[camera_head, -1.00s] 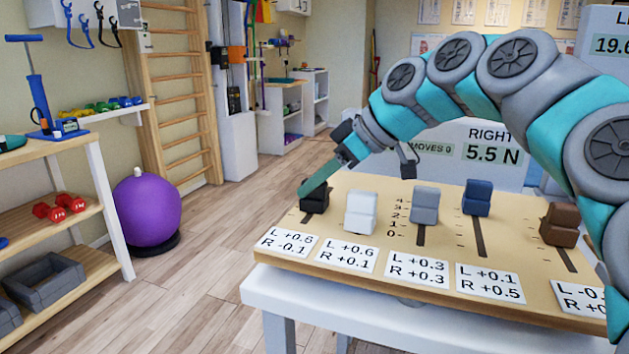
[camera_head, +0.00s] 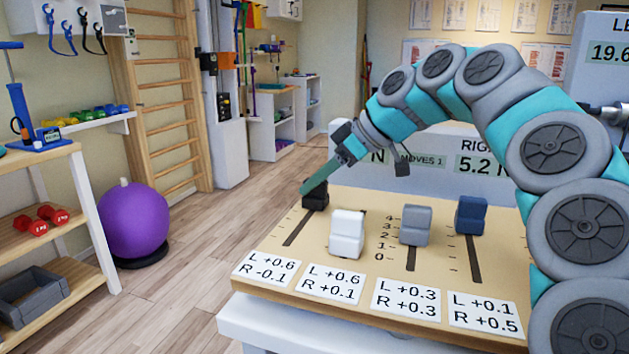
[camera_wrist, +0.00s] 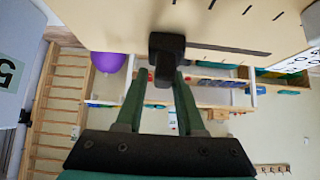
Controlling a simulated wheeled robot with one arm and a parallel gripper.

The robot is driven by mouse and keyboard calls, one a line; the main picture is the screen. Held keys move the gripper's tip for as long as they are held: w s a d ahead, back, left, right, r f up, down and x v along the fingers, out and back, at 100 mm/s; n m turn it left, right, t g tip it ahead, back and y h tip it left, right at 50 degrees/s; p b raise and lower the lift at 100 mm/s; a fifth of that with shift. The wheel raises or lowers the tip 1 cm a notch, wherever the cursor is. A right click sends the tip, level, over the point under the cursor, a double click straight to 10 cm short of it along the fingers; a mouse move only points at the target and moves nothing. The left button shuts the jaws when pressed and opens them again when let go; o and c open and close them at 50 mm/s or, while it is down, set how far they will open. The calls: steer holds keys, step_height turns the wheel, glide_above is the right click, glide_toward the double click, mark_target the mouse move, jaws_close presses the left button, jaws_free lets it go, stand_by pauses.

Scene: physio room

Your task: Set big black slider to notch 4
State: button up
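The big black slider (camera_head: 316,196) sits at the far end of its slot on the tan sloped board (camera_head: 345,279). The dark slot (camera_head: 297,229) runs bare from it toward the front label. Its exact notch is hard to read. My gripper (camera_head: 308,188) is at the slider, with a green finger against or just beside its upper left side. In the wrist view, the two green fingers (camera_wrist: 161,73) are apart, one on either side of the black slider (camera_wrist: 166,47). A small gap seems to show by the left finger. Contact is not clear.
A white slider (camera_head: 347,234), a grey slider (camera_head: 415,225) and a blue slider (camera_head: 471,215) stand to the right on the board. Numbers 0 to 4 show beside the grey one. The display behind (camera_head: 424,160) reads MOVES 1 and 5.2 N. A purple ball (camera_head: 134,222) is on the floor.

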steer(key=o, duration=0.4)
steer(key=v, duration=0.6)
steer(key=shift+w+d, duration=0.1)
steer(key=shift+v, duration=0.85)
